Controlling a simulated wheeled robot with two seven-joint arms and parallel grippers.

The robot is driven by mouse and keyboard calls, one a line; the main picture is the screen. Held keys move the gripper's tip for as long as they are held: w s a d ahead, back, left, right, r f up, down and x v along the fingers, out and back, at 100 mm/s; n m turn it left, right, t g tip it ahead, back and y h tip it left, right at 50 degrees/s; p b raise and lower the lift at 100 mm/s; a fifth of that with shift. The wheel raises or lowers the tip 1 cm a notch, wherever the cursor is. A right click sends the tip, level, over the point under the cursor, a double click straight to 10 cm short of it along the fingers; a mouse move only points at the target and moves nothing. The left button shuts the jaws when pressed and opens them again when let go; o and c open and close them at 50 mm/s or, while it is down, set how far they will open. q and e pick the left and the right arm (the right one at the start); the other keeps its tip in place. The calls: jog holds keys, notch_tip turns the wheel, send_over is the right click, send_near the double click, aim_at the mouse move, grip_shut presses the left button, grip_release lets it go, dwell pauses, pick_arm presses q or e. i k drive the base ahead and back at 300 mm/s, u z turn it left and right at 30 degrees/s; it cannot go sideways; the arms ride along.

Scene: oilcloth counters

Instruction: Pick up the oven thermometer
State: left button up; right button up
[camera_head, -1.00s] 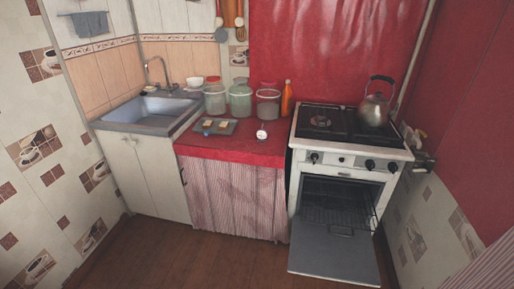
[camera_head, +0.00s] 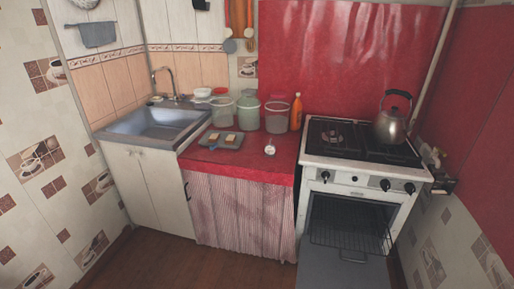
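The oven thermometer (camera_head: 269,150) appears as a small white round dial with a thin stem. It is on the red oilcloth counter (camera_head: 254,170), near the front right part, left of the stove. Nothing covers it. Neither of my grippers shows in the head view.
A grey tray (camera_head: 231,145) with small pieces lies left of the thermometer. Several jars (camera_head: 247,112) and an orange bottle (camera_head: 296,113) stand behind. The stove (camera_head: 318,159) bears a kettle (camera_head: 390,122), and its oven door (camera_head: 340,275) hangs open low over the floor.

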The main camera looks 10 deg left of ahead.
aim_at(270, 149)
jog(key=z, duration=0.3)
jog(key=i, duration=0.55)
jog(key=z, duration=0.55)
